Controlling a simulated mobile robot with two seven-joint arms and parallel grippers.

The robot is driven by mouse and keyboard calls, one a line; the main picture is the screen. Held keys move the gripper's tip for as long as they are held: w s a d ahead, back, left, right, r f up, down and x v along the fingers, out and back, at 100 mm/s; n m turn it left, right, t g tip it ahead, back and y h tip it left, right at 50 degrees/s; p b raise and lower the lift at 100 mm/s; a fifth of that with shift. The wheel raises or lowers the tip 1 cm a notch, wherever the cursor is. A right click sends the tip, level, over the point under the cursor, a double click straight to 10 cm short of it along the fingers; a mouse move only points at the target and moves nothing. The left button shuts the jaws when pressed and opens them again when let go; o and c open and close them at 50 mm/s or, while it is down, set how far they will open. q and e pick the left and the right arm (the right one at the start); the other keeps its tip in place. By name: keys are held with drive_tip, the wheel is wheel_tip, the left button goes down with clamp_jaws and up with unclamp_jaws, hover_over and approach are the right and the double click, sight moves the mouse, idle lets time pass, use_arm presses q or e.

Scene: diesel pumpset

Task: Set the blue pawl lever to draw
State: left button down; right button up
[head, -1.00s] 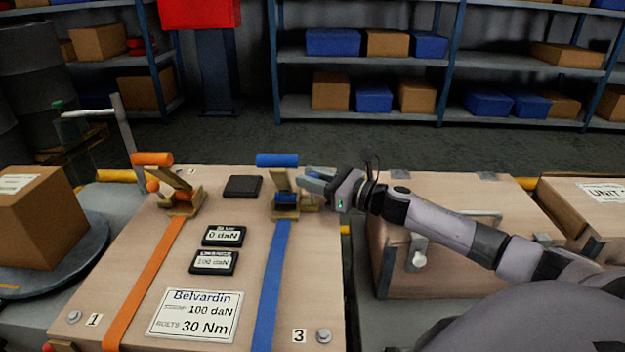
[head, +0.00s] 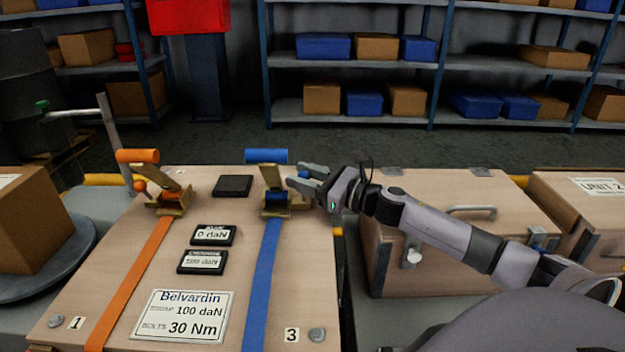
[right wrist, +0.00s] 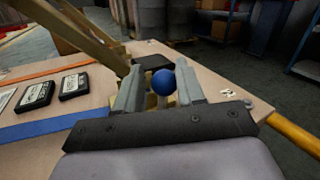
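The blue ratchet (head: 275,190) stands at the far edge of the wooden crate lid, with a blue handle (head: 266,156) on top and a blue strap (head: 262,285) running towards me. Its pawl lever shows as a blue ball knob (right wrist: 163,82) in the right wrist view, between and slightly beyond the fingertips. My right gripper (head: 301,177) is open at the ratchet's right side, its fingers on either side of the knob. It also shows in the right wrist view (right wrist: 160,95). Contact with the knob cannot be told. My left gripper is not in view.
An orange ratchet (head: 168,190) with an orange strap (head: 130,285) stands to the left. Two small displays (head: 213,235) and a dark block (head: 232,186) lie between the straps. A label plate (head: 180,316) lies in front. A second crate (head: 450,225) stands right, beneath my right arm.

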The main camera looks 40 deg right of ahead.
sight(308, 178)
drive_tip(key=shift+s+d+f, duration=0.1)
drive_tip(key=shift+s+d, duration=0.1)
drive_tip(key=shift+s, duration=0.3)
drive_tip(key=shift+v, duration=2.9)
